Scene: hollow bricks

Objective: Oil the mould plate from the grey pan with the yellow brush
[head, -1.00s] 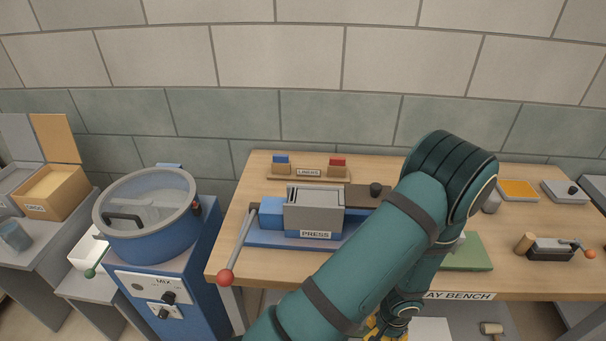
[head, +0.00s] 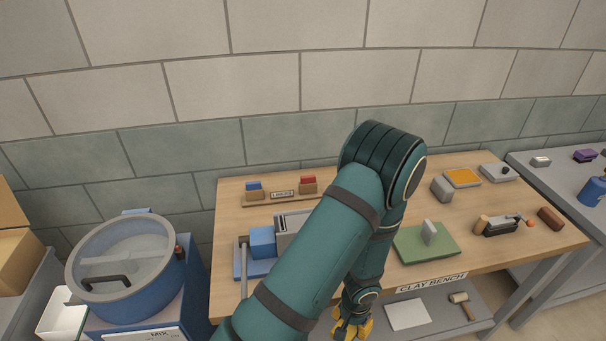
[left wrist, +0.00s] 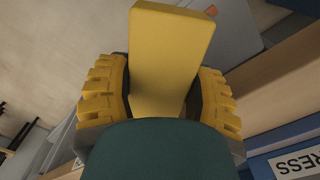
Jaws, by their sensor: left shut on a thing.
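My left gripper (head: 352,328) hangs at the front edge of the clay bench, low in the head view, partly hidden by my arm. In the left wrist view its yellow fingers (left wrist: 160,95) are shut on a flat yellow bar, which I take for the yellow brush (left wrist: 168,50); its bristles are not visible. A grey-rimmed shallow pan with an orange surface (head: 463,178) lies at the bench's back right, well away from the gripper. Beside it lies a flat grey plate with a dark knob (head: 490,173); I cannot tell whether it is the mould plate. My right gripper is not in view.
The press (head: 262,243) is partly hidden behind my arm. A green board (head: 410,249) bears an upright grey piece. A grey block (head: 441,188) and a dark tool with an orange knob (head: 500,226) stand right. A lower shelf holds a pale sheet (head: 408,314) and a mallet (head: 461,302).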

